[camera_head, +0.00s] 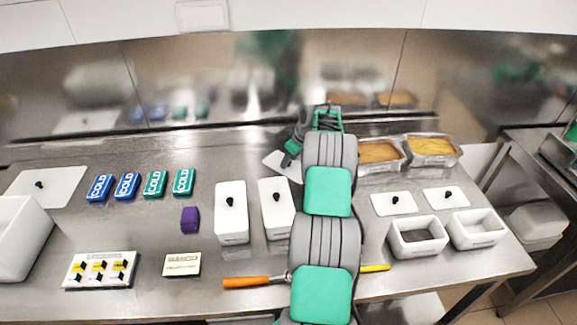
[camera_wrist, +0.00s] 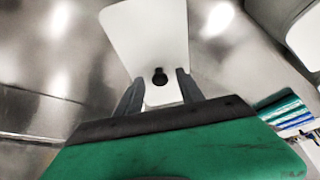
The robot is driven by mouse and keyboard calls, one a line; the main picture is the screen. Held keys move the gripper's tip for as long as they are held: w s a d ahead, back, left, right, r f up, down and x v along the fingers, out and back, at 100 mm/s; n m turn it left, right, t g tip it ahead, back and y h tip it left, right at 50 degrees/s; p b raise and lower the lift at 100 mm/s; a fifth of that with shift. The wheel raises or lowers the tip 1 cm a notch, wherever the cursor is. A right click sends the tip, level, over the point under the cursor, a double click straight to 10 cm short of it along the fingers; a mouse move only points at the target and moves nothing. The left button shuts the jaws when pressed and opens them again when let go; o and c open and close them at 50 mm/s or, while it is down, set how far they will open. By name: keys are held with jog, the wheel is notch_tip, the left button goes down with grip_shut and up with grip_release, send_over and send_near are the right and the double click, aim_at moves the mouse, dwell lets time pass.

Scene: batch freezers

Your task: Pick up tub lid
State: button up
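A white tub lid (camera_head: 274,160) with a black knob lies on the steel counter near the back, partly hidden behind my arm in the head view. In the wrist view the lid (camera_wrist: 150,35) is straight ahead, its knob (camera_wrist: 159,78) near the picture's middle. My gripper (camera_wrist: 160,80) is open, with one finger on each side of the knob and a visible gap to both. I cannot tell how far the fingertips are above the lid. In the head view my gripper (camera_head: 288,155) is mostly hidden by its own wrist.
Two lidded white tubs (camera_head: 231,222) stand left of my arm, near a purple block (camera_head: 190,220) and several cold packs (camera_head: 127,186). Food-filled metal trays (camera_head: 433,160), small lids (camera_head: 394,204) and open tubs (camera_head: 418,250) are right. An orange-handled tool (camera_head: 246,282) lies in front.

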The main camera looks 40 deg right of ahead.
grip_shut()
dwell(0.5)
